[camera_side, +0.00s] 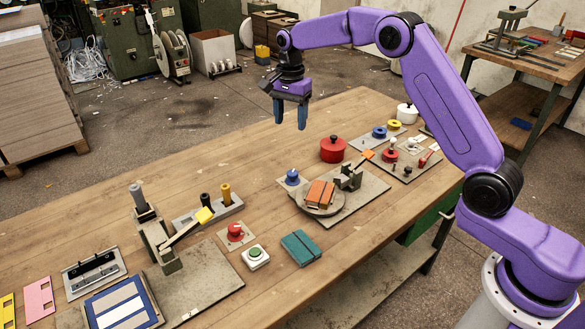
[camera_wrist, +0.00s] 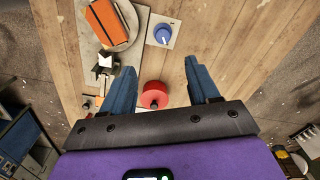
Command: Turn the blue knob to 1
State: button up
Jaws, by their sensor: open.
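A red lidded pot (camera_side: 333,150) stands right of the knob. The turntable (camera_side: 318,209) carries orange blocks beside a metal fixture (camera_side: 348,178). A red knob (camera_side: 235,232), a green button (camera_side: 255,252) and a lever stand (camera_side: 157,240) are nearer left. The table's far-left stretch is bare.

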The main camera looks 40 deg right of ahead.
aim_at(293, 172)
jog(key=shift+m, duration=0.5)
jog(key=f, duration=0.6)
jog(key=d+f, duration=0.1)
jog(key=f, duration=0.5)
jog(key=w+f, duration=0.1)
jog(key=f, duration=0.5)
jog(key=shift+d, duration=0.25)
jog(key=c, duration=1)
